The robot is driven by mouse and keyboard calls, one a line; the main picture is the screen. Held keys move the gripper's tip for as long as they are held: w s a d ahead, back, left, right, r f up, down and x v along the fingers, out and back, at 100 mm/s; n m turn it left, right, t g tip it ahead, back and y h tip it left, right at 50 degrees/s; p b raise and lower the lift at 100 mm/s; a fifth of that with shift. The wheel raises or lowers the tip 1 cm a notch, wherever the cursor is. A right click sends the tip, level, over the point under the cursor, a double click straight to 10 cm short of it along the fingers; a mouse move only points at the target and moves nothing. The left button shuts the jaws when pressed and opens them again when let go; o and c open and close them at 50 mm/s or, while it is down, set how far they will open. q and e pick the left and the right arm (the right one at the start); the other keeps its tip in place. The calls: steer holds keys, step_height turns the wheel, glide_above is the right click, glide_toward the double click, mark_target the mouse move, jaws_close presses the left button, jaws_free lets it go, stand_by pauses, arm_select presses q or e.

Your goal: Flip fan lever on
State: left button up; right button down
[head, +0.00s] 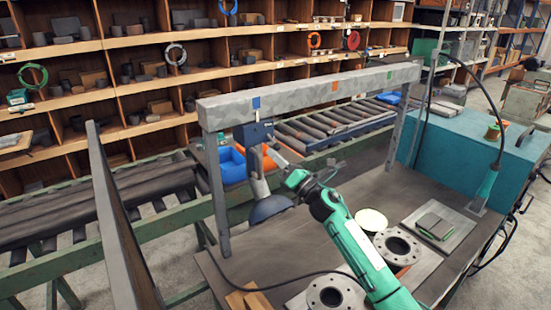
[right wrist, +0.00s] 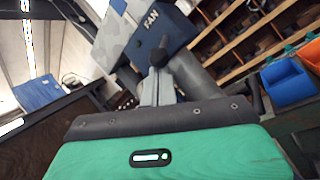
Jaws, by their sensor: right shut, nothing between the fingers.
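The blue fan box (head: 253,133) hangs under the grey overhead beam, below a blue square mark. In the right wrist view its face reads FAN (right wrist: 150,38). A dark round knob, seemingly the lever's end (right wrist: 158,57), shows just below the lettering; whether the lever is up or down I cannot tell. My right gripper (head: 270,149) reaches up in front of the box from the lower right. In the right wrist view its grey fingers (right wrist: 158,82) are shut, with their tips close below the knob; contact is unclear. My left gripper is not in view.
A grey duct with a dark hood (head: 270,208) hangs below the box. The beam (head: 310,90) stands on posts over the workbench. Flanged pipe parts (head: 335,293) and a plate (head: 438,226) lie on the bench. Blue bins (head: 231,163) and roller conveyors stand behind.

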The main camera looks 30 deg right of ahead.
steer(key=shift+s+r, duration=0.15)
steer(key=shift+r, duration=0.1)
steer(key=r, duration=0.1)
steer(key=s+r, duration=0.1)
steer(key=r, duration=0.1)
steer(key=shift+r+b, duration=0.1)
steer(key=shift+b, duration=0.2)
stand_by(0.3)
steer(key=shift+s+d, duration=0.1)
steer(key=shift+d, duration=0.1)
